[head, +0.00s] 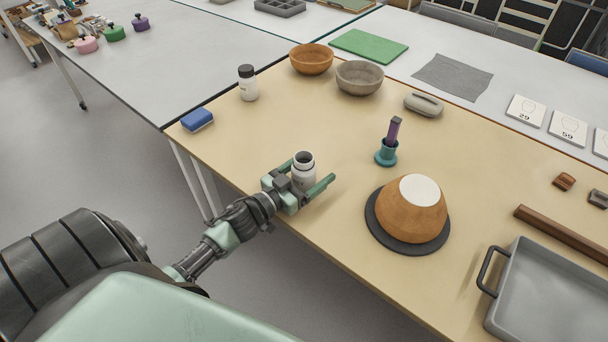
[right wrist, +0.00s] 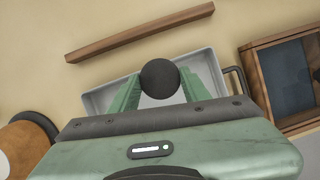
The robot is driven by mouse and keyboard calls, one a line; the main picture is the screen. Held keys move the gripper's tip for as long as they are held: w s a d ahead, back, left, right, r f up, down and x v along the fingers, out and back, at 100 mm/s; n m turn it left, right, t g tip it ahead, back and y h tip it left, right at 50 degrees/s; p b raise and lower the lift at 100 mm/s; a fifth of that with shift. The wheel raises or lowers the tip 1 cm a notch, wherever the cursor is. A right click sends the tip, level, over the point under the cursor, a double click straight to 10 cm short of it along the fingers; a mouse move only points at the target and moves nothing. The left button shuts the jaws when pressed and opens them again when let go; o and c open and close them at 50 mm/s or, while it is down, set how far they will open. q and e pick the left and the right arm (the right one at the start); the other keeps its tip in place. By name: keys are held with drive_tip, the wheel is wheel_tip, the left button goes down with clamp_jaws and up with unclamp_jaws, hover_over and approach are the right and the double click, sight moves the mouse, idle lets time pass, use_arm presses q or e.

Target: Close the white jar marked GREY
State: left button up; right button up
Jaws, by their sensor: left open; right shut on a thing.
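An open white jar (head: 303,174) with a dark mouth and no lid stands upright near the front edge of the tan table in the head view. My left gripper (head: 306,182) is open, with one green finger on each side of this jar; I cannot tell whether they touch it. My right gripper (right wrist: 158,92) is shut on a round black lid (right wrist: 160,75) in the right wrist view, above the grey tray. It is outside the head view. A second white jar (head: 249,90) with a black lid stands farther back. I cannot read either jar's label.
A teal holder (head: 386,155) with a purple tool and an upturned orange bowl (head: 411,212) on a dark disc stand right of the open jar. The grey tray (head: 548,305) and a wooden bar (head: 562,235) lie farther right. A blue block (head: 197,120) is at the left edge.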

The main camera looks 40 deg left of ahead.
use_arm(q)
clamp_jaws()
drive_tip(key=shift+r, duration=0.1)
drive_tip(key=shift+r, duration=0.15)
use_arm(e)
drive_tip(key=shift+r, duration=0.1)
